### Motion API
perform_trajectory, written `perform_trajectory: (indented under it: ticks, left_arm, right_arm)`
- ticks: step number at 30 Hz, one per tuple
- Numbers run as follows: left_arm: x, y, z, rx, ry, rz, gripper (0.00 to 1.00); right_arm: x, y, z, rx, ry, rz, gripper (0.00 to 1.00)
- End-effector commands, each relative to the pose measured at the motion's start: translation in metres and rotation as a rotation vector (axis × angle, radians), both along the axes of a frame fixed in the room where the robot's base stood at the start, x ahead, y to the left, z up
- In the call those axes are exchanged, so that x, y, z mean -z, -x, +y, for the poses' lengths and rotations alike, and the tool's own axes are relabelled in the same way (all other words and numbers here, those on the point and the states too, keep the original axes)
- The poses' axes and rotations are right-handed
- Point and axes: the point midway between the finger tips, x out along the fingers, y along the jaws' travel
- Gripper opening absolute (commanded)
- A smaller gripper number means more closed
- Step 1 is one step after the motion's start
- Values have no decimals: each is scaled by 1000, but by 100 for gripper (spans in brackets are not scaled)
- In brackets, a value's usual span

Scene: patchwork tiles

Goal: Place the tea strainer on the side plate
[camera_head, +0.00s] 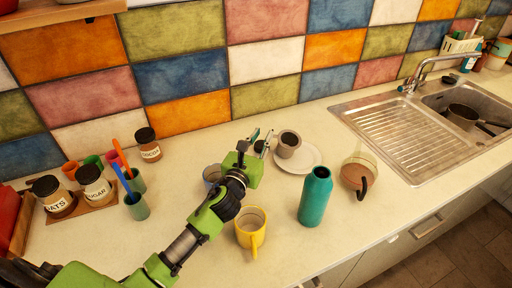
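The white side plate (309,165) lies on the counter, right of my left gripper. A small grey-brown cup-like thing (288,143) stands on it; I cannot tell whether it is a cup or the tea strainer. My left gripper (261,137) is just left of the plate, its two fingertips apart. A small dark shape shows by the fingers; I cannot tell what it is. No tea strainer can be made out for certain, and the gripper and arm hide part of the counter. My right gripper is not in view.
A yellow mug (251,229), teal bottle (315,197) and glass pot with a dark handle (358,172) stand in front of the plate. Jars and colored cups are left; the sink (402,138) is right.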

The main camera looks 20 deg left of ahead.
Motion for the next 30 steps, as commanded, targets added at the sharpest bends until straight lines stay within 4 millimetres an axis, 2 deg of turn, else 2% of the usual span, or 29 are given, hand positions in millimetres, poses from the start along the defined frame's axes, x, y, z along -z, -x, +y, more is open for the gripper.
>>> perform_trajectory:
  ticks: [3, 9, 26, 30]
  left_arm:
    - [2, 22, 0, 1, -1, 1, 21]
    - [1, 43, 0, 0, 0, 0, 21]
    - [-1, 47, 0, 0, 1, -1, 21]
    - [-14, 47, 0, 0, 1, -1, 21]
  right_arm:
    - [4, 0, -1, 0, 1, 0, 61]
    - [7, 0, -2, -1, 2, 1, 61]
    - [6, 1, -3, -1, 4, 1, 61]
    - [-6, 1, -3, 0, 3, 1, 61]
